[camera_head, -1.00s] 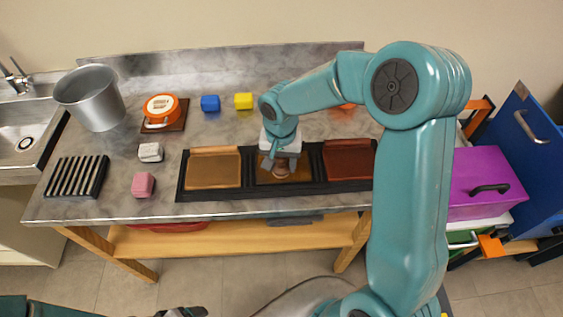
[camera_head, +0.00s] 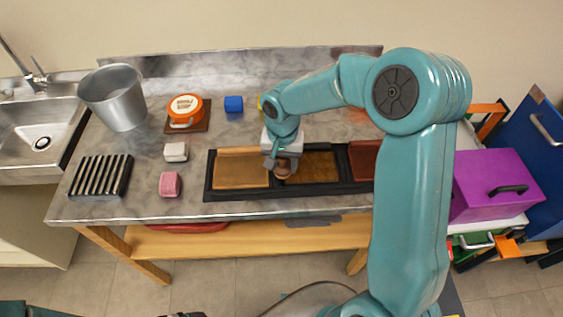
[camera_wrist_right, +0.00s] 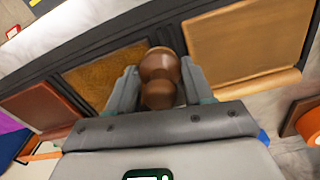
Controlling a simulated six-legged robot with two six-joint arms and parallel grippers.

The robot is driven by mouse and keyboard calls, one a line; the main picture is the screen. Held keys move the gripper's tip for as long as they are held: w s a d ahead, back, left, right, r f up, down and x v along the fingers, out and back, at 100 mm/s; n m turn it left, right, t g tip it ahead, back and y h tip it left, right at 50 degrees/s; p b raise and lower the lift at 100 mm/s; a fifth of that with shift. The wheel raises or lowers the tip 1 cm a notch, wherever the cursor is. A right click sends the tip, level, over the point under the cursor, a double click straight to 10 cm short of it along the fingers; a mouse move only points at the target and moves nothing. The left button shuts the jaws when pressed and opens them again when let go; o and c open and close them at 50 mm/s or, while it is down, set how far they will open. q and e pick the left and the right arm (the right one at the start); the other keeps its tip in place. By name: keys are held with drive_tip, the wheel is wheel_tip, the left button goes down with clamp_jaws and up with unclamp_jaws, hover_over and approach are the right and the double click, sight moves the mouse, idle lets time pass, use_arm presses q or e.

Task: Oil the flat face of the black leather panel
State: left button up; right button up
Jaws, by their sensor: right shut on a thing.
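My right gripper (camera_head: 282,166) is shut on a brown, rounded wooden-looking knob (camera_wrist_right: 160,72). It holds the knob over the divider between a tan panel (camera_head: 240,171) and a mottled dark brown panel (camera_head: 318,167). A red-brown panel (camera_head: 362,160) lies to the right, partly behind my arm. All three sit in a black tray (camera_head: 220,194). No panel looks plainly black. The knob's underside is hidden, so I cannot tell whether it touches anything. Of my left arm, only a dark piece (camera_head: 187,315) shows at the bottom edge, and its jaws cannot be made out.
A purple box (camera_head: 495,187) is at right.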

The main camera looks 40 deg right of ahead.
drive_tip(key=shift+d+r, duration=0.1)
drive_tip(key=shift+r, duration=0.75)
drive_tip(key=shift+s+d+r+p, duration=0.15)
drive_tip(key=shift+s+r+p, duration=0.1)
drive_tip(key=shift+r+p, duration=0.3)
drive_tip(key=shift+w+r+p, duration=0.2)
drive_tip(key=shift+r+p, duration=0.55)
drive_tip(key=shift+r, duration=0.35)
wheel_tip(320, 180, up, 2)
drive_tip(key=shift+s+r+p, duration=0.1)
drive_tip(key=shift+s+p, duration=0.05)
drive_tip(key=shift+p, duration=0.5)
drive_tip(key=shift+r, duration=0.15)
